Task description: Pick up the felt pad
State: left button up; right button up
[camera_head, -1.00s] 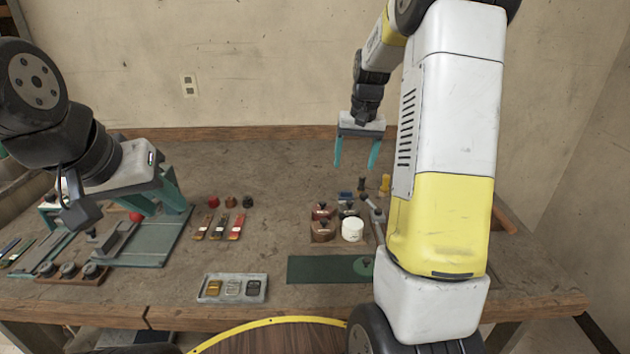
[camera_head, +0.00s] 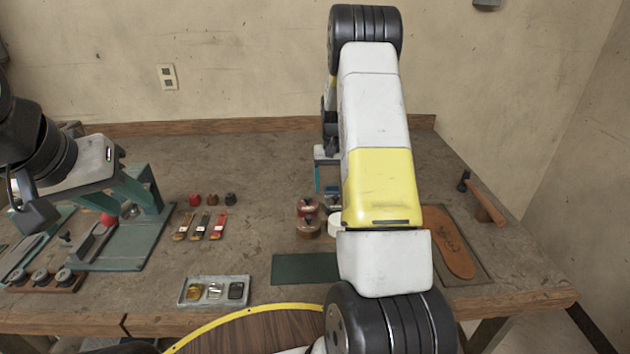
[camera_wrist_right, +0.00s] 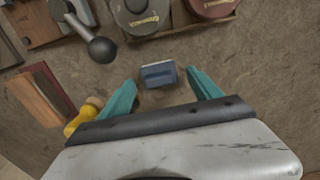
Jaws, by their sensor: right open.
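A small blue block with a pale grey face, which looks like the felt pad (camera_wrist_right: 158,74), lies on the bench in the right wrist view. My right gripper (camera_wrist_right: 161,82) is open, its teal fingers spread to either side of the block, with gaps on both sides. I cannot tell the height of the fingertips above the bench. In the head view my right forearm hides most of this gripper and much of the area around it. My left gripper (camera_head: 146,208) is open and empty at the left, above a green stand.
Round tins (camera_head: 307,228) stand close by; in the right wrist view a black ball-ended handle (camera_wrist_right: 101,49) and a yellow-knobbed tool (camera_wrist_right: 82,117) are near.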

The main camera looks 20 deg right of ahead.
aim_at(332, 185)
jog(key=shift+f, duration=0.3)
jog(key=c, duration=1.4)
notch_tip(332, 185, up, 10)
jog(key=shift+r, duration=0.1)
jog(key=o, duration=0.7)
jog(key=c, duration=0.6)
jog(key=shift+s, duration=0.2)
